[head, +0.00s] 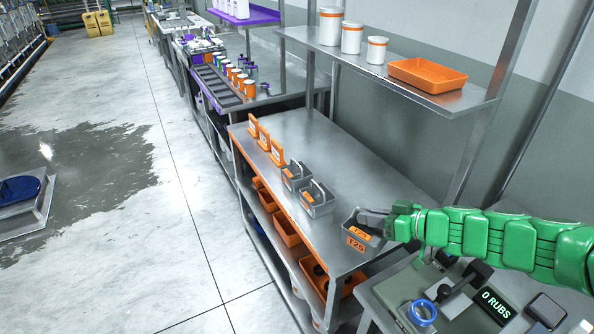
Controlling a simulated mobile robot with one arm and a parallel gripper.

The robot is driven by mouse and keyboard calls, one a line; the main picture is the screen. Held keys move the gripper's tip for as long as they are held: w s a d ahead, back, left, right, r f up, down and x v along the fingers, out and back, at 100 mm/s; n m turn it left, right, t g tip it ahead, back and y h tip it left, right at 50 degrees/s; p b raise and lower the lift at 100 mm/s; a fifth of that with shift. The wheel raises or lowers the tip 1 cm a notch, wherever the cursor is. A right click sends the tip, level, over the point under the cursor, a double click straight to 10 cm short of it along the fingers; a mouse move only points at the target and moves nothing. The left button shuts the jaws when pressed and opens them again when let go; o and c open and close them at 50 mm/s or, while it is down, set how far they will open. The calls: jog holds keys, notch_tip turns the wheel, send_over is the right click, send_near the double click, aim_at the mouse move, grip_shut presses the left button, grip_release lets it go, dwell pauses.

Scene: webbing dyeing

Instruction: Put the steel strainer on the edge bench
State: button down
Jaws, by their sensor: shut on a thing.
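My gripper (374,216) is at the end of my green arm, at the near right corner of a steel bench. It is shut on a grey, box-shaped steel strainer (355,240) with an orange label on its front. The strainer is slightly tilted at the bench's near end; I cannot tell whether it touches the top. The gripper hides its upper part. Two similar grey boxes with handles and orange labels, one (296,176) behind the other (317,198), stand farther back on the steel bench (345,165).
Orange upright holders (264,138) line the bench's left edge. A shelf above carries white tins (351,38) and an orange tray (427,74). Nearer right, another bench holds a blue ring (422,312) and a "0 RUBS" display (495,304). The steel bench's middle is clear.

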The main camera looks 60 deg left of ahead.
jog(key=s, duration=0.1)
jog(key=s+a, duration=0.1)
jog(key=s, duration=0.1)
jog(key=shift+s+a+n, duration=0.1)
jog(key=shift+s+n, duration=0.2)
jog(key=shift+w+a+f, duration=1.15)
jog(key=shift+a+f, duration=0.85)
jog(key=shift+f, duration=0.15)
jog(key=shift+w+a+f, duration=1.15)
jog(key=shift+a+f, duration=0.8)
jog(key=shift+f, duration=0.25)
jog(key=shift+w+a+f, duration=1.15)
jog(key=shift+a+f, duration=0.85)
jog(key=shift+f, duration=0.15)
jog(key=c, duration=1.1)
grip_release()
